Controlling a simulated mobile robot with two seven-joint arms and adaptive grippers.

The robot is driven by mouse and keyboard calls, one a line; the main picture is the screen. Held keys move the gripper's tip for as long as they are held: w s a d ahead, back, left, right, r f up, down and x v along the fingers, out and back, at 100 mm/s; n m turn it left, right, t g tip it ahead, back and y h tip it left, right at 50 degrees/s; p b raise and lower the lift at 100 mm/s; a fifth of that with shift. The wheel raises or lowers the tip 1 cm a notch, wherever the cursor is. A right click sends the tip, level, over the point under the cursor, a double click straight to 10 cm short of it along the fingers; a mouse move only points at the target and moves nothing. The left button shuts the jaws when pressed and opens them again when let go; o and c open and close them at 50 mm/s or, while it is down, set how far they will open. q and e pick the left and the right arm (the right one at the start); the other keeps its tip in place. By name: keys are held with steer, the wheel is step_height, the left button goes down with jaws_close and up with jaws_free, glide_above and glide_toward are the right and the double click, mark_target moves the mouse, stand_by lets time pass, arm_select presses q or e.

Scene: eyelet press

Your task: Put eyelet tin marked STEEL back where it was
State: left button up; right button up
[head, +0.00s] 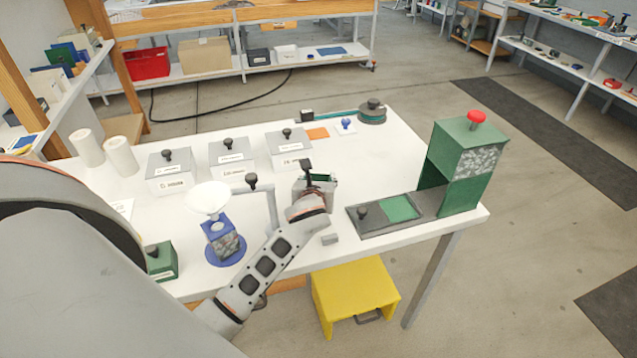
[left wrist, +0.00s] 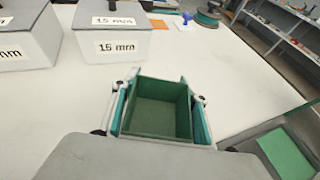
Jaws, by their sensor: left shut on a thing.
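My left gripper (head: 318,182) is over the white table, left of the press tray. My right gripper is not in view.
A white funnel on a blue stand (head: 222,240) and a green knobbed box (head: 163,262) are at left.

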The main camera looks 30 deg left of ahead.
arm_select(q)
steer(key=shift+f, duration=0.85)
steer(key=shift+f, duration=0.1)
steer(key=o, duration=1.3)
steer(key=shift+s+d, duration=0.15)
steer(key=shift+s, duration=0.05)
steer(key=v, duration=1.1)
steer(key=shift+s+d+r, duration=0.15)
steer(key=shift+s+r, duration=0.05)
steer(key=shift+r, duration=0.05)
